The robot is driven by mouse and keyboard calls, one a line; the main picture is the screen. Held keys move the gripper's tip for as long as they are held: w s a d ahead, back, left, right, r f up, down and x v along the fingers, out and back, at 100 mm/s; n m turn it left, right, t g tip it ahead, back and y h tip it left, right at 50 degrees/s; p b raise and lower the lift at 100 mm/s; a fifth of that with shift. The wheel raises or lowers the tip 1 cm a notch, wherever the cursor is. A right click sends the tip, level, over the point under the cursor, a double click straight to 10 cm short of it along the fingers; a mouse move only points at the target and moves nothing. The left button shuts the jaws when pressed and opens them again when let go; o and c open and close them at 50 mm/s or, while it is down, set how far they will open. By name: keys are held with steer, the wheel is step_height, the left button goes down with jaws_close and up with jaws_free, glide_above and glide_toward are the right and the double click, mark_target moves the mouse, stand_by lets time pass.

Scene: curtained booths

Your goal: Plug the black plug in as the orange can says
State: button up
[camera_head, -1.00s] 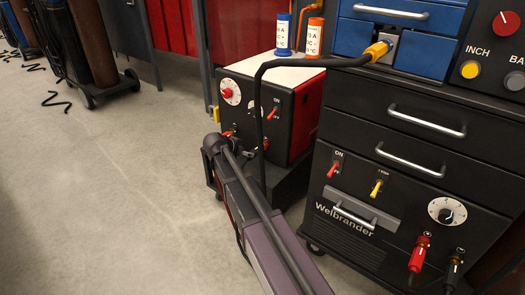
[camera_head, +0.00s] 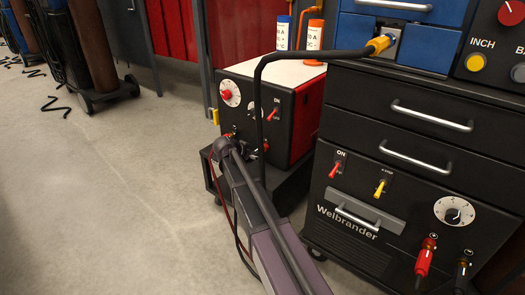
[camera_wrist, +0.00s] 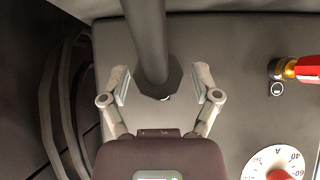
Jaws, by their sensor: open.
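The orange can (camera_head: 315,38) stands on the small welder's white top (camera_head: 262,68), beside a blue can (camera_head: 283,30). Both have white labels with small, partly legible print. In the wrist view my gripper (camera_wrist: 162,86) is open. Its fingers lie either side of a dark cylinder with a wider collar (camera_wrist: 158,80), which looks like a black plug. A bit of light metal shows at its end; whether it sits in a socket I cannot tell. In the head view my arm hides the gripper. Another black plug (camera_head: 462,270) is at the larger welder's lower right.
The wrist view shows a grey panel with a red plug (camera_wrist: 302,69) and a numbered dial (camera_wrist: 276,168). A thick black cable (camera_head: 262,100) hangs from an orange connector (camera_head: 379,46) beside my arm.

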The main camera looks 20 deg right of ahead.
jaws_close()
stand_by(0.3)
steer(key=m+t, duration=0.1)
steer(key=t+y+b, duration=0.1)
steer(key=shift+s+d+f+m+t, duration=0.2)
steer(key=shift+m+t, duration=0.1)
steer(key=shift+m, duration=0.1)
steer(key=shift+m+t+y+b, duration=0.8)
steer(key=shift+m+t+b, duration=0.15)
steer(key=shift+t, duration=0.15)
steer(key=shift+w+d+m+t+y+b, duration=0.1)
steer(key=shift+m+t+y+b, duration=0.4)
steer(key=shift+m+t+b, duration=0.85)
steer(key=shift+o, duration=0.2)
jaws_free()
steer(key=shift+n, duration=0.3)
steer(key=shift+o, duration=0.3)
